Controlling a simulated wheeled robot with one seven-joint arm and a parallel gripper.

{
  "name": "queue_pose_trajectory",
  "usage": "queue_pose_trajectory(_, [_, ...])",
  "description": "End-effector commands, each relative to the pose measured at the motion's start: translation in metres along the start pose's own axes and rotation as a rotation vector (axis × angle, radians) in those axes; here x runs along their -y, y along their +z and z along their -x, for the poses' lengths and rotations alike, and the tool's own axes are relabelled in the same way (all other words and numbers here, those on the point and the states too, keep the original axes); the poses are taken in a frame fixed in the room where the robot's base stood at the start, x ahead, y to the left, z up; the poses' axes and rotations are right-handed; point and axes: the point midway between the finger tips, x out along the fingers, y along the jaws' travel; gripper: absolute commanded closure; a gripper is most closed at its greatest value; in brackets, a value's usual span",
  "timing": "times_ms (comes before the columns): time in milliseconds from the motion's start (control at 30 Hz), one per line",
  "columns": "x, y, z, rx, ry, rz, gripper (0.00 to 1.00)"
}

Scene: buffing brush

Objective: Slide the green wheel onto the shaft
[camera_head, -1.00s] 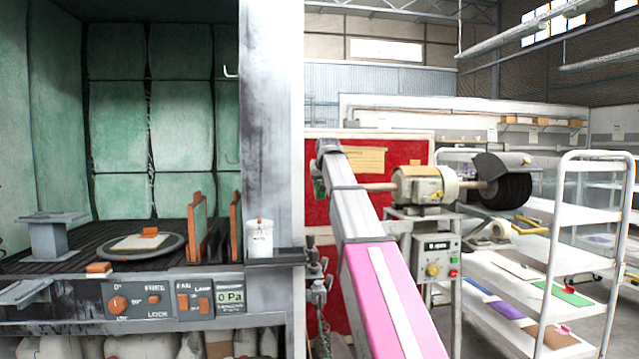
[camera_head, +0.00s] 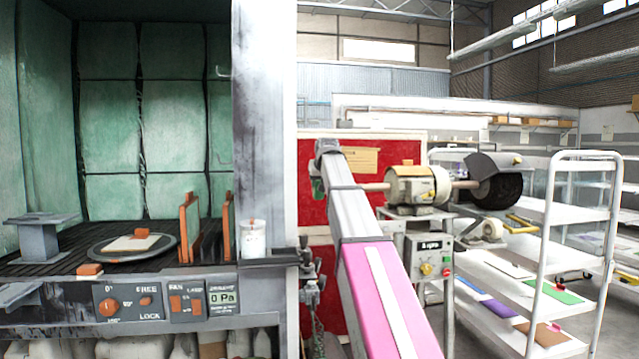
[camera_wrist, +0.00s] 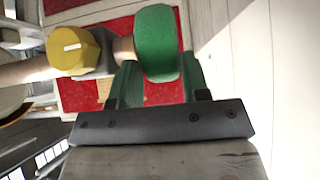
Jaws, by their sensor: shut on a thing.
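The green wheel (camera_wrist: 157,45) is held between the two green fingers of my gripper (camera_wrist: 158,80) in the wrist view. In the head view only a green sliver of it (camera_head: 317,188) shows left of my arm's end. The pale shaft (camera_head: 374,187) runs left from the cream motor (camera_head: 418,186) and passes behind my arm. I cannot tell whether the tip is inside the wheel's hole.
A dark round brush (camera_head: 500,186) is on the motor's right side. A red panel (camera_head: 375,150) stands behind the shaft. A white shelf cart (camera_head: 540,240) is at right. A green-lined booth (camera_head: 110,120) with a grey post (camera_head: 238,120) fills the left.

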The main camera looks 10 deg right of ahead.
Motion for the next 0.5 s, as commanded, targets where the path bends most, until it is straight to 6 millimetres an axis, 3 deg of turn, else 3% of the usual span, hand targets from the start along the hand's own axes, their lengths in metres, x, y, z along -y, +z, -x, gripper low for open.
queue_pose_trajectory(500, [-0.0036, -0.0002, 0.0001, 0.0, 0.0, -0.001, 0.8])
